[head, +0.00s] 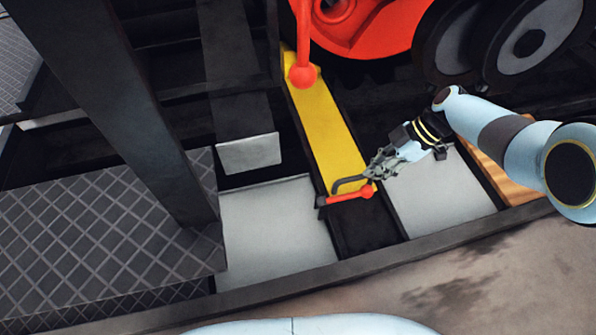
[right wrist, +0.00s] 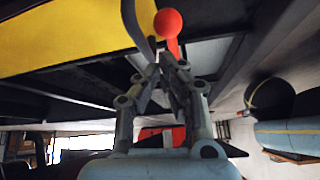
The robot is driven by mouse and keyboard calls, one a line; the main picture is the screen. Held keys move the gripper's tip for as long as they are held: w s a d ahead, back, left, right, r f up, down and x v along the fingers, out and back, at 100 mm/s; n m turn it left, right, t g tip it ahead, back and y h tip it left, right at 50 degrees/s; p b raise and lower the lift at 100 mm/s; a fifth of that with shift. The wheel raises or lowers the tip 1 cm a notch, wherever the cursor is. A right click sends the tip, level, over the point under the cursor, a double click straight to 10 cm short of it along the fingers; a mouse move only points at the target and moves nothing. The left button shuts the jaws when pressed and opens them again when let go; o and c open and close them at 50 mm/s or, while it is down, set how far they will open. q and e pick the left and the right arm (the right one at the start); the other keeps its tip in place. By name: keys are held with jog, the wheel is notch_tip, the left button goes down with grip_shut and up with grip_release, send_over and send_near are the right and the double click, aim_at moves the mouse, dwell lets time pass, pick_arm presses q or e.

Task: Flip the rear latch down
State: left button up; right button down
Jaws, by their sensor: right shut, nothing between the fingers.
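A short red latch (head: 345,196) with a round knob lies across the lower end of the yellow beam (head: 328,130) in the head view. A dark curved hook (head: 349,181) is just above it. My right gripper (head: 374,174) is shut and empty, its fingertips close by the knob and the hook. In the right wrist view the fingertips (right wrist: 165,65) are together just below the red knob (right wrist: 168,22), with the dark hook (right wrist: 137,22) to its left. I cannot tell whether they touch. My left gripper is out of view.
A longer red lever (head: 304,40) with a ball end hangs over the yellow beam's upper end. Red and dark wheels (head: 540,40) stand at the upper right. A dark post (head: 120,100) and tread-plate steps (head: 100,225) fill the left. Grey panels (head: 275,230) flank the latch.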

dwell(0.8)
jog(key=v, duration=1.2)
